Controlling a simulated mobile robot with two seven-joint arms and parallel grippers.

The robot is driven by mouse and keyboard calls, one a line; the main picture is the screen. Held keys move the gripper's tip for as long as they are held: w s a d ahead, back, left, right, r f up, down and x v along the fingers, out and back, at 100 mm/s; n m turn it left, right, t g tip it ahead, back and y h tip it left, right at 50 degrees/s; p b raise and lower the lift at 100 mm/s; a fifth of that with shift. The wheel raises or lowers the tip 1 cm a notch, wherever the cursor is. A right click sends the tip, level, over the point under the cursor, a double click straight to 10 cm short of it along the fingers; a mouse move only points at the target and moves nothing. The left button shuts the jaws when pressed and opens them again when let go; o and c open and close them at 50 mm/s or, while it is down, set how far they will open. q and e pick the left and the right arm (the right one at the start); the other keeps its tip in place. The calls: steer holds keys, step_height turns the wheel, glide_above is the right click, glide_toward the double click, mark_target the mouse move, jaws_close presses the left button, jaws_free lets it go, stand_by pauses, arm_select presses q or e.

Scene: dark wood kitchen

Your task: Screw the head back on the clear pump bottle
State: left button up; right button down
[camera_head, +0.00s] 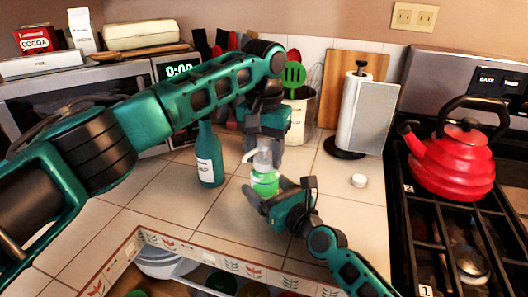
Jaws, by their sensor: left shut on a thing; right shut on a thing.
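The clear pump bottle (265,183) holds green liquid and stands upright over the tiled counter, near the middle of the head view. Its pale pump head (262,160) is at the bottle's top, lined up above it. I cannot tell whether the head is threaded on or only resting there. My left gripper (263,153) comes down from above and is shut on the pump head, partly covering it. My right gripper (266,194) comes from the lower right and is shut on the bottle's lower body, hiding its base.
A teal bottle (209,160) stands close on the left. Behind are a utensil crock (300,112) and a paper towel holder (360,115). A small white round object (359,181) lies to the right. A red kettle (452,165) sits on the stove.

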arm_select(q)
steer(key=c, duration=0.3)
steer(key=o, duration=1.2)
steer(key=shift+o, duration=0.2)
step_height(320, 180, up, 12)
arm_select(e)
jaws_free()
steer(key=shift+s, duration=0.1)
